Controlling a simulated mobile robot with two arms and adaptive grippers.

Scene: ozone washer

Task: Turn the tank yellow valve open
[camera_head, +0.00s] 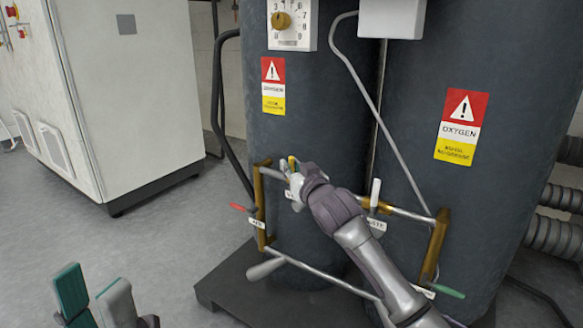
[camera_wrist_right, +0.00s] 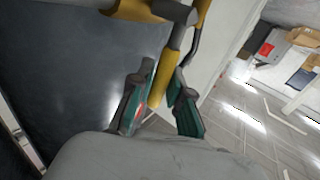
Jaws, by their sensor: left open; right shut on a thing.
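The yellow valve handle (camera_head: 292,163) sits on the upper left of the pipe frame in front of the dark oxygen tank (camera_head: 300,120). My right gripper (camera_head: 294,178) is at this handle, its arm reaching in from the lower right and partly hiding it. In the right wrist view, the yellow handle (camera_wrist_right: 162,80) lies between the two teal-padded fingers of my right gripper (camera_wrist_right: 160,100), which is shut on it. My left gripper (camera_head: 98,292) is open and empty at the bottom left, low and away from the tank.
Other valve handles are close by: red (camera_head: 242,207), white (camera_head: 375,192), grey (camera_head: 265,268) and green (camera_head: 447,291). Brass-coloured pipes (camera_head: 260,205) and a thin hose (camera_head: 375,105) run nearby. A white cabinet (camera_head: 130,95) stands at the left; the floor between is clear.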

